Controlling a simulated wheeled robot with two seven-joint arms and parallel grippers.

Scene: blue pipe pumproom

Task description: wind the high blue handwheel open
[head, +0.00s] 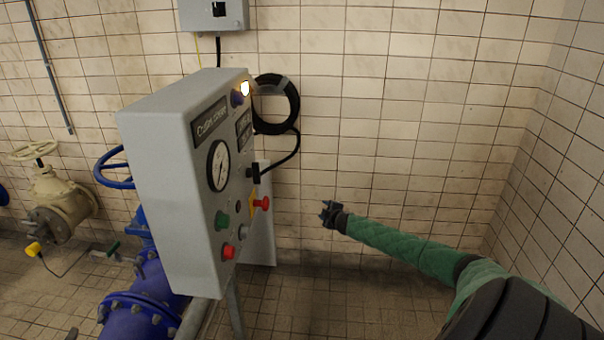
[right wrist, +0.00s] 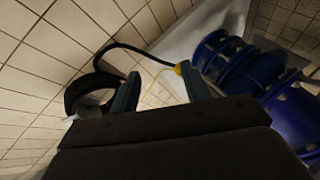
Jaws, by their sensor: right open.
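A blue handwheel (head: 112,168) shows at the left in the head view, on a blue valve behind the grey control box, which hides its right part. My right gripper (head: 328,212) is open and empty, out in free air to the right of the control box and well apart from the handwheel. In the right wrist view its two fingers (right wrist: 160,90) stand apart with nothing between them. Blue pipework (right wrist: 245,75) shows at the right of that view; the handwheel cannot be made out there. My left gripper is not in view.
The grey control box (head: 165,180), with gauge and buttons, stands between my right gripper and the handwheel. A cream valve (head: 62,200) with its own wheel is at far left. A black coiled hose (head: 275,103) hangs on the tiled wall. The floor at right is clear.

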